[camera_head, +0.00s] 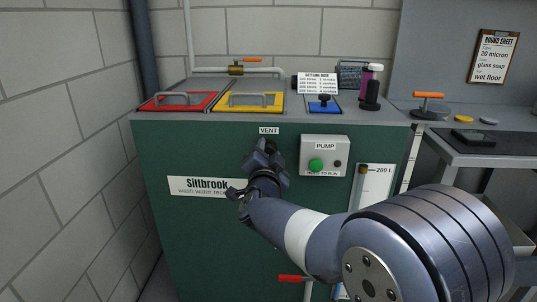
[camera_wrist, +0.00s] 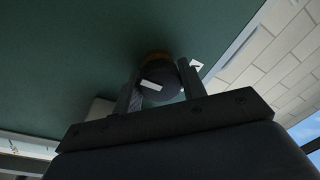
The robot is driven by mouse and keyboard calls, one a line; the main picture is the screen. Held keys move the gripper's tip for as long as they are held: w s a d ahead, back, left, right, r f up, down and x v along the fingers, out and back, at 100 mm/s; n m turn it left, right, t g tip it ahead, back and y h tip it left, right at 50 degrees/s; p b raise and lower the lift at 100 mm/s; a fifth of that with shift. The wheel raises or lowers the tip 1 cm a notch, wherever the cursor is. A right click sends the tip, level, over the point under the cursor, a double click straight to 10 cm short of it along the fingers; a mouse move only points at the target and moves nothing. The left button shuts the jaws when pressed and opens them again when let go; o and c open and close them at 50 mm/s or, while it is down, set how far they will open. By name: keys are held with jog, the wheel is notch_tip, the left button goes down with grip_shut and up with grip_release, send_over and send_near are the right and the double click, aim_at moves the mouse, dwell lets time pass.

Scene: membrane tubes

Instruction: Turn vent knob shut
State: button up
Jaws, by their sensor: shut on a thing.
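The vent knob (camera_wrist: 160,78) is a dark round knob with a white mark on its face and a brass-coloured collar behind it. It sits on the green front panel of the tank, below the VENT label (camera_head: 268,130). My gripper (camera_wrist: 160,88) has one finger on each side of the knob and is shut on it. In the head view my gripper (camera_head: 268,150) reaches the panel just under the label, and it hides most of the knob. The white mark looks slightly tilted in the wrist view.
The PUMP box (camera_head: 325,153) with a green button (camera_head: 316,165) is close to the right of my gripper. A Siltbrook sign (camera_head: 200,187) is to the left. Red (camera_head: 178,101) and yellow (camera_head: 248,101) lids are on the tank top. A red-handled valve (camera_head: 290,278) is below my arm.

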jog(key=o, duration=1)
jog(key=shift+c, duration=0.2)
jog(key=s+f+p, duration=0.1)
jog(key=s+p, duration=0.1)
jog(key=s, duration=0.8)
jog(key=shift+s+a, duration=0.2)
jog(key=shift+s, duration=0.2)
jog(key=shift+w, duration=0.15)
